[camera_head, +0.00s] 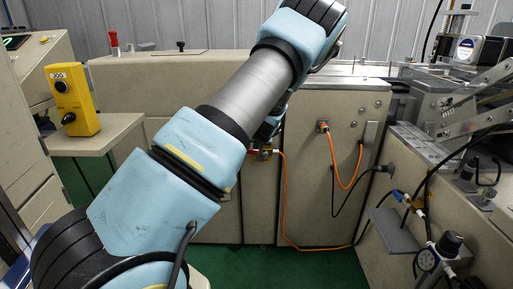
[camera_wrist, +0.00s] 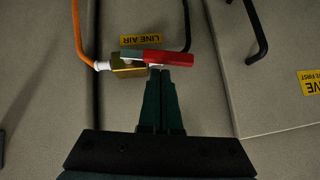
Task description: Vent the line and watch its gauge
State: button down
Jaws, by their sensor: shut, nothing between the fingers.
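The air valve is a small brass body (camera_wrist: 130,69) with a red-ended lever (camera_wrist: 168,58), in the wrist view. The lever runs roughly left to right, its red end pointing right. A yellow label reading LINE AIR (camera_wrist: 141,40) sits beside it, upside down. My gripper (camera_wrist: 161,72) is shut and empty, its tips close to the red lever; I cannot tell whether they touch. In the head view the brass valve (camera_head: 263,154) shows just past my arm, which hides most of the gripper. A round gauge (camera_head: 428,260) is at the lower right; its needle is too small to read.
An orange hose (camera_head: 285,200) runs from the valve along the floor. A black regulator (camera_head: 450,244) and a bracket (camera_head: 392,231) stick out from the right cabinet. A yellow control box (camera_head: 73,100) stands on the left shelf. Green floor lies open below.

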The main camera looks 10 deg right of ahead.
jog(key=w+r+v, duration=0.1)
jog(key=v, duration=1.1)
jog(key=shift+d+r, duration=0.35)
jog(key=shift+r, duration=0.15)
jog(key=shift+w+a, duration=0.1)
